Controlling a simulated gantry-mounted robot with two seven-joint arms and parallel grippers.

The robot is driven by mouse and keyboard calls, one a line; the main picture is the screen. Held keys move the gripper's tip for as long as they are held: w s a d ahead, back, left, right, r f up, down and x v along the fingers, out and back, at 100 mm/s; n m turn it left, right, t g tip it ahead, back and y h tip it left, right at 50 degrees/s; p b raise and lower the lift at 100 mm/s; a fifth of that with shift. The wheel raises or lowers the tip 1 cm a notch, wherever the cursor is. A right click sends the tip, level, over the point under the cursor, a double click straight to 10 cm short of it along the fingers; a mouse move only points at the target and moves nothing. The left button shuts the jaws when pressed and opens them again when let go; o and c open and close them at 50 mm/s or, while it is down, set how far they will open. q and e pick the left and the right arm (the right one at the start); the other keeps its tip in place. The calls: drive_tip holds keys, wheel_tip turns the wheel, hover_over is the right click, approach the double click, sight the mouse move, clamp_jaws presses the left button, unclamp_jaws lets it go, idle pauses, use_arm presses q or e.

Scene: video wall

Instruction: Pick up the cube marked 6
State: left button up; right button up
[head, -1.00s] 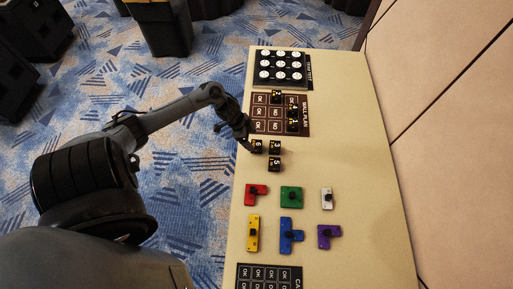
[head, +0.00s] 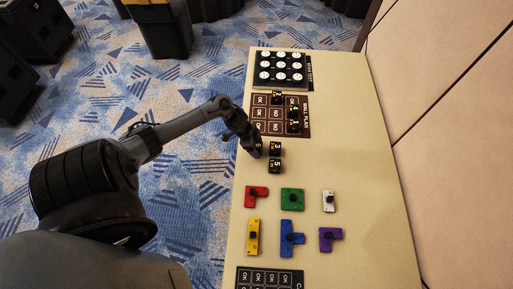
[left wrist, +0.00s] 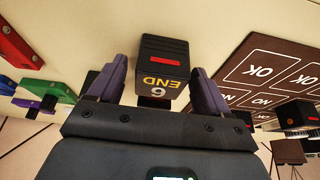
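The cube marked 6 is a small black block, mostly hidden by my left gripper (head: 254,148) in the head view. In the left wrist view the cube marked 6 (left wrist: 163,62) shows "6 END" in yellow and white and a red bar. It lies between the two purple-padded fingers of my left gripper (left wrist: 158,80). The fingers are spread on either side of it, with a narrow gap visible at the left. Contact at the right finger is hard to tell. My right gripper is in neither view.
Cube 3 (head: 275,147) and cube 5 (head: 275,167) stand close to the right. Several cubes lie on the wall plan board (head: 262,126) beyond. Coloured pieces, such as a red one (head: 256,195), lie nearer. The table's (head: 360,170) right side is clear.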

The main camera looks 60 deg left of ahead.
use_arm(q)
drive_tip(key=c, duration=0.9)
drive_tip(key=shift+c, duration=0.2)
drive_tip(key=shift+r, duration=0.15)
